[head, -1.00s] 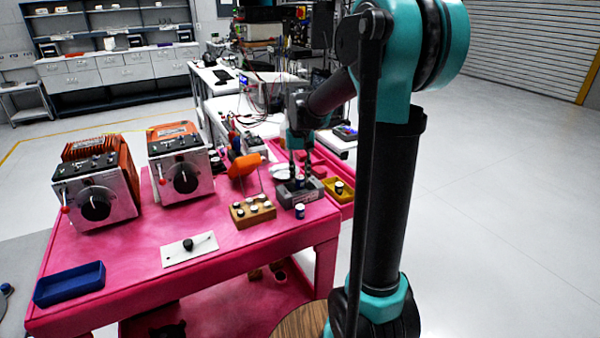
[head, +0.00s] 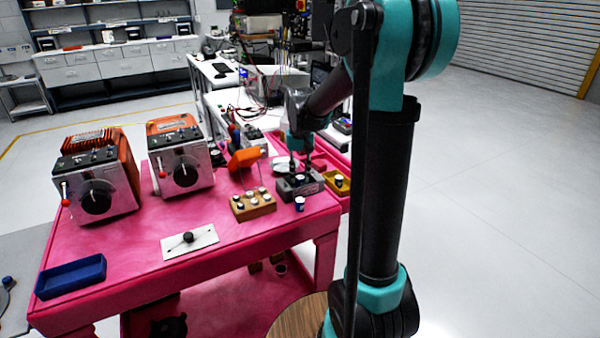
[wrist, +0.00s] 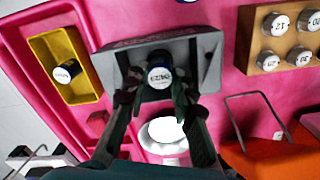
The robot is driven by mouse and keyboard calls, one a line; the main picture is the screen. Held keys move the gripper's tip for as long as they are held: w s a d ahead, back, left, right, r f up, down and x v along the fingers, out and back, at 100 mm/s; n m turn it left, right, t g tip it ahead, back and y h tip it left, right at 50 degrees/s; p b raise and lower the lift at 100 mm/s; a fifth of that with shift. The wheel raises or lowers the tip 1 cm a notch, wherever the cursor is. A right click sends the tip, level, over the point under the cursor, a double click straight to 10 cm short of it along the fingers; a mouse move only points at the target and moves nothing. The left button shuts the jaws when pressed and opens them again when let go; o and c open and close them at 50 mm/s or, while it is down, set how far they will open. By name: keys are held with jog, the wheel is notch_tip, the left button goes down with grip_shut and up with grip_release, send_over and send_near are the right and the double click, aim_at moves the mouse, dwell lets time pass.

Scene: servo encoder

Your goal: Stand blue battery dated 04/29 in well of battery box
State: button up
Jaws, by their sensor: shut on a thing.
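The grey battery box (head: 313,187) stands near the right front of the pink table; it also shows in the wrist view (wrist: 209,62). My gripper (wrist: 158,88) points down over the box, its fingers on either side of a battery (wrist: 159,77) and shut on it. That battery shows a pale round top with print that looks like 04/29, read upside down, and a dark blue side. It is upright at the box's well; I cannot tell whether it touches the floor of the well. Another blue battery (head: 300,204) with a white top stands on the table just in front of the box.
A wooden block (head: 254,207) with several batteries stands left of the box. A yellow tray (wrist: 41,49) with one battery lies on the other side. An orange-bodied item (head: 245,158) and a white dish (wrist: 166,130) are behind. The table front around a white plate (head: 190,242) is mostly clear.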

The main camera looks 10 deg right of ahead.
jog(key=shift+f, duration=0.25)
jog(key=shift+f, duration=0.35)
jog(key=o, duration=1)
jog(key=shift+c, duration=0.3)
jog(key=shift+r, duration=0.1)
